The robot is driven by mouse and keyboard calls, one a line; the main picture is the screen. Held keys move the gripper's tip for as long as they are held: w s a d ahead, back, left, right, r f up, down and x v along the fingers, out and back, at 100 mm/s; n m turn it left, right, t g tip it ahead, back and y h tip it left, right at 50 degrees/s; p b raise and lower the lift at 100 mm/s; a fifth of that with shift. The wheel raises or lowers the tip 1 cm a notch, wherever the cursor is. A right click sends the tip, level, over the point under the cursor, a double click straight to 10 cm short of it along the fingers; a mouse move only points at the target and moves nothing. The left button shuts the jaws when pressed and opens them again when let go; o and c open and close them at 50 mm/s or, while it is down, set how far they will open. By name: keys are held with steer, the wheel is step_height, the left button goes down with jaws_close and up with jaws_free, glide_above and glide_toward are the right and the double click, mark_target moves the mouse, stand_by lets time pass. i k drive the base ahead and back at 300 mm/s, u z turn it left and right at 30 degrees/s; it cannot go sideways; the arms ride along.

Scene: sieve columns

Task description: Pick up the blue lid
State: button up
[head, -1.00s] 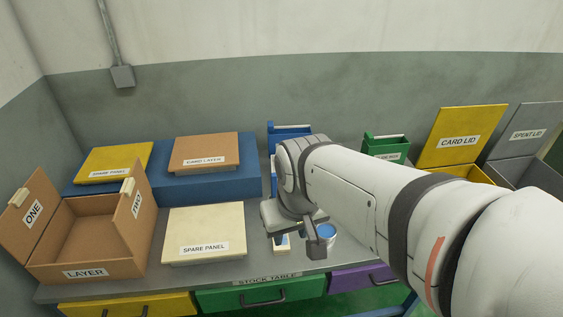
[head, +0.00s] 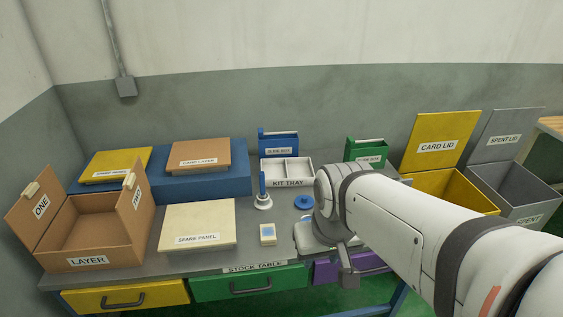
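A blue disc with a small raised knob (head: 303,202), which looks like the blue lid, lies on the grey stock table just left of my wrist in the head view. A white round piece with blue inside or on top (head: 302,231) is partly hidden behind my gripper. My gripper (head: 346,272) hangs near the table's front edge, to the right of and nearer than the blue disc, apart from it. Only one finger shows clearly, so its opening cannot be told. I see nothing held in it.
A blue post on a white base (head: 263,192) and a small card with a blue square (head: 267,234) stand left of the disc. Behind are the kit tray (head: 287,183), a blue box (head: 278,146) and a green box (head: 366,150). A spare panel (head: 197,225) lies left.

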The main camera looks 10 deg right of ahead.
mark_target(304, 202)
steer(key=i, duration=1)
steer(key=z, duration=0.05)
